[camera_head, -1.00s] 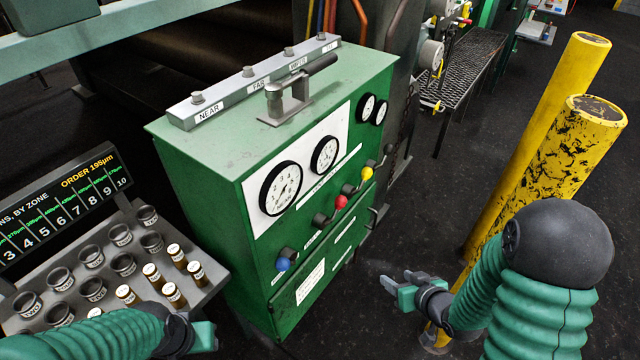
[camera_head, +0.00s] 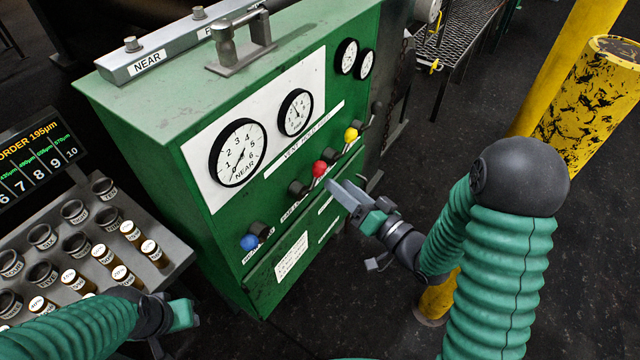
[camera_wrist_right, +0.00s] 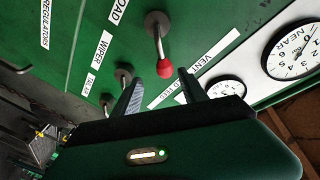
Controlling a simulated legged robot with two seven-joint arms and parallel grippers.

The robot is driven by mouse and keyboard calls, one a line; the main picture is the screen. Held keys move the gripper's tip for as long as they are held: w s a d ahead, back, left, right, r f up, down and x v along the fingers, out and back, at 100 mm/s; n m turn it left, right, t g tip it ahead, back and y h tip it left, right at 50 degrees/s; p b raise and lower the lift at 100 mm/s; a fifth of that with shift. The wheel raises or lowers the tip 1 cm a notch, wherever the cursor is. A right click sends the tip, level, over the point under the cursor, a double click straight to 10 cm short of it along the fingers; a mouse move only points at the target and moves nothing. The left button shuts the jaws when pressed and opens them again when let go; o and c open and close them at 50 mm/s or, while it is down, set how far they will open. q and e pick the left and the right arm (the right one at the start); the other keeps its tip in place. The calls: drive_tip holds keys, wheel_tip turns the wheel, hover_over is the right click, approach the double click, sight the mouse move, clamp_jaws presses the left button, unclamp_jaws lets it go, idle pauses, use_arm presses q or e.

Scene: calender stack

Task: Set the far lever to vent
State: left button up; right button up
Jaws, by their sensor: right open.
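The blue-balled lever (camera_head: 249,242) is at the lower left, the red-balled lever (camera_head: 319,168) in the middle, and the yellow-balled lever (camera_head: 351,134) at the upper right. My right gripper (camera_head: 338,187) is open and empty, just below and right of the red ball. In the right wrist view, the red ball (camera_wrist_right: 164,68) shows ahead, between the spread fingers (camera_wrist_right: 162,90), apparently untouched. A VENT label (camera_wrist_right: 196,62) is partly visible there. My left gripper (camera_head: 180,315) is at the lower left; its jaw opening is unclear.
Dial gauges (camera_head: 238,152) sit above the levers. A metal handle (camera_head: 242,45) stands on the cabinet top. A rack (camera_head: 150,285) of labelled cylinders is at the left. Yellow posts (camera_head: 600,100) stand at the right. Dark floor (camera_head: 440,140) lies between cabinet and posts.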

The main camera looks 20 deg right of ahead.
sight(323, 174)
drive_tip(key=x, duration=0.2)
drive_tip(key=a+x, duration=0.1)
drive_tip(key=x, duration=0.2)
drive_tip(key=b+x, duration=0.1)
drive_tip(key=x, duration=0.2)
drive_tip(key=shift+s+a+r, duration=0.2)
drive_tip(key=shift+s, duration=0.05)
drive_tip(key=shift+s+d, duration=0.1)
drive_tip(key=shift+d, duration=0.45)
drive_tip(key=shift+c, duration=0.4)
drive_tip(key=shift+d, duration=0.1)
drive_tip(key=shift+c, duration=2.3)
drive_tip(key=shift+a, duration=0.35)
clamp_jaws()
use_arm(q)
drive_tip(key=f, duration=0.3)
drive_tip(key=shift+s+a, duration=0.15)
drive_tip(key=shift+a, duration=0.05)
drive_tip(key=shift+d, duration=0.1)
use_arm(e)
drive_tip(key=shift+d+f, duration=0.1)
drive_tip(key=shift+d, duration=0.05)
